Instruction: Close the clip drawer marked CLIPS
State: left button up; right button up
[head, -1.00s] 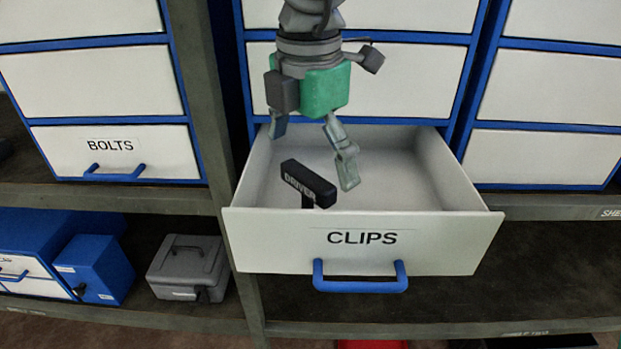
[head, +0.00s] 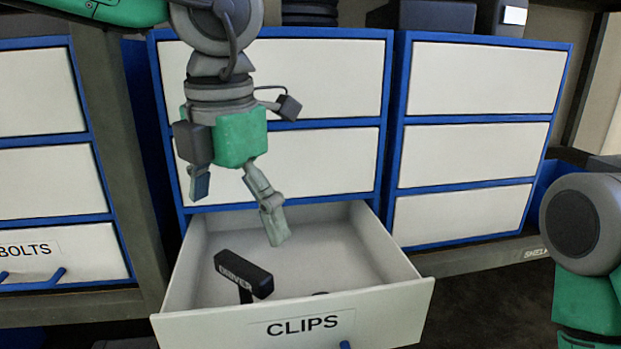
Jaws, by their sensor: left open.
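The white drawer marked CLIPS (head: 390,310) is pulled out of its blue-framed cabinet (head: 386,110). Its front is cut by the lower edge of the head view, and only a bit of its blue handle (head: 345,345) shows. A black tool marked DRIVER (head: 243,272) stands inside on the left, with another small dark item (head: 320,294) behind the front panel. My left gripper (head: 238,215) is open and empty, pointing down above the drawer's back part. My right gripper is out of view; part of my right arm shows at the right edge.
A closed drawer marked BOLTS (head: 60,255) is at the left beyond a grey post (head: 125,200). Another cabinet (head: 470,140) with closed white drawers stands to the right. Dark items sit on top of the cabinets.

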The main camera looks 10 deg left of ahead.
aim_at(376, 299)
jog(key=k, duration=0.95)
